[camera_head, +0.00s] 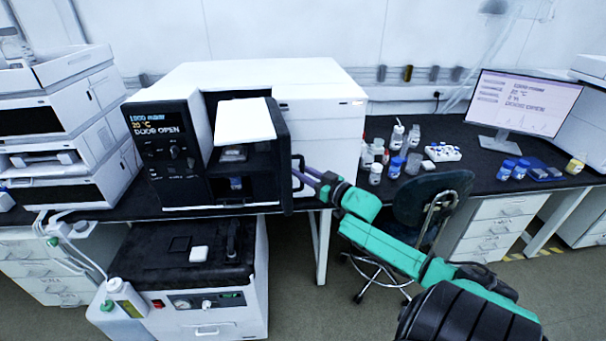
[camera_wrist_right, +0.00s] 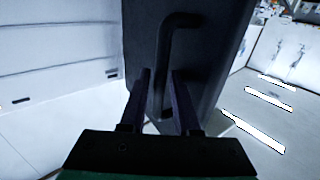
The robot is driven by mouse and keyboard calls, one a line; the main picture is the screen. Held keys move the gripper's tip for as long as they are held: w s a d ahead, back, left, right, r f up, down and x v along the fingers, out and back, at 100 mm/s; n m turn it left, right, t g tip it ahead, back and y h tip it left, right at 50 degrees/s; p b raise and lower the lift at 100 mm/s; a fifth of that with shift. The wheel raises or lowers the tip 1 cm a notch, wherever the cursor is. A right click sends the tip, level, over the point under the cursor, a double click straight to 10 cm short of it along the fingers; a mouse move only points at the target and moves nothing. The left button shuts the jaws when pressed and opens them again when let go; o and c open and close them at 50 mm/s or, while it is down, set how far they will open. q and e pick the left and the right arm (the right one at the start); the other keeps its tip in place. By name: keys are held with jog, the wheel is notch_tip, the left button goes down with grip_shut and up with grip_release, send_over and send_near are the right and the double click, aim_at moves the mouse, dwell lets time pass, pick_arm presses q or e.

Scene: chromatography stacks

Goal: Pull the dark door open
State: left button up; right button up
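The dark door (camera_head: 284,165) of the white instrument (camera_head: 318,110) stands swung outward at the right of the chamber, nearly edge-on in the head view. Its curved dark handle (camera_wrist_right: 165,60) shows on the door face in the right wrist view. My right gripper (camera_head: 308,178) is at the outer side of the door. In the wrist view its two fingers (camera_wrist_right: 160,85) are spread, with the lower part of the handle between them. I see no clear grip on the handle. My left gripper is not in view.
The control panel display (camera_head: 158,125) appears to read door open. The chamber (camera_head: 235,185) is exposed. Bottles (camera_head: 375,173) and a vial rack (camera_head: 443,153) stand on the bench to the right. A chair (camera_head: 425,200) is close behind my right arm.

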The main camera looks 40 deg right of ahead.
jog(key=shift+w+f, duration=0.2)
jog(key=shift+f, duration=0.05)
jog(key=s+d, duration=0.1)
jog(key=s, duration=1.3)
jog(key=shift+s+b, duration=0.3)
jog(key=shift+b, duration=0.15)
jog(key=shift+d, duration=0.1)
